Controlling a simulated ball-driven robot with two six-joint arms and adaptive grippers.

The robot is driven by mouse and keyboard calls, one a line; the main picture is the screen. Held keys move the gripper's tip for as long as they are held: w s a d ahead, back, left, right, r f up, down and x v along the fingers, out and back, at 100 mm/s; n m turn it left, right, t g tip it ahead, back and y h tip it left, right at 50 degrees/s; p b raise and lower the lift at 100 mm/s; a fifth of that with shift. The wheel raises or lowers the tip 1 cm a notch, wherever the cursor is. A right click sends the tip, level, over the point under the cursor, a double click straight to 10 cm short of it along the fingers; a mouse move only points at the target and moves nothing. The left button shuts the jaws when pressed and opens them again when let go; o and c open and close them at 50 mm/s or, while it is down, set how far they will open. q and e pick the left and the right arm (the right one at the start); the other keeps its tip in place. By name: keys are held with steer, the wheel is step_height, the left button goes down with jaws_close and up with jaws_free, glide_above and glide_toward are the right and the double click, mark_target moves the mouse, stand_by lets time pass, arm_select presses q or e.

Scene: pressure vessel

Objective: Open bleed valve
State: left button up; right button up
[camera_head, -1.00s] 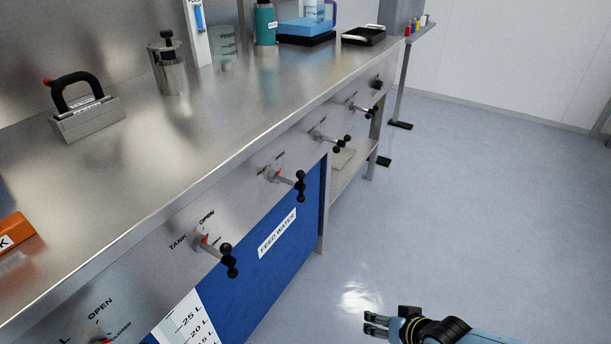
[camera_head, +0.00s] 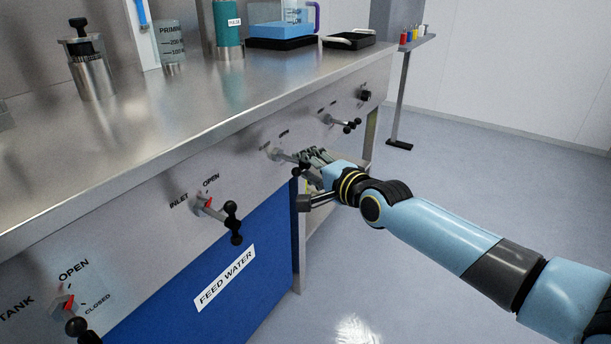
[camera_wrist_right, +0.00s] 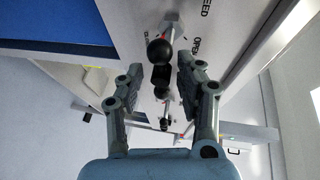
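The bleed valve (camera_head: 282,156) is on the front panel, a metal stem with a bar handle ending in black balls. In the right wrist view, the valve handle (camera_wrist_right: 160,75) shows beside lettering partly cut off, "EED", and the word "OPEN". My right gripper (camera_head: 308,162) is at this handle and hides part of it in the head view. In the right wrist view, the right gripper (camera_wrist_right: 160,72) is open, with one finger on each side of the handle; I cannot tell whether either finger touches it. My left gripper is out of view.
The inlet valve (camera_head: 220,214) and tank valve (camera_head: 70,312) stick out of the panel to the left. Another valve (camera_head: 342,123) is just beyond my right gripper. The steel bench (camera_head: 180,125) overhangs the panel. Open floor (camera_head: 480,170) lies to the right.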

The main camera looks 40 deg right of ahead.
steer(key=shift+w+f, duration=0.2)
steer(key=shift+w, duration=0.2)
steer(key=shift+w+r, duration=0.15)
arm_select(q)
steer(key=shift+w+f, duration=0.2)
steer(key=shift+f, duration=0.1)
arm_select(e)
jaws_close()
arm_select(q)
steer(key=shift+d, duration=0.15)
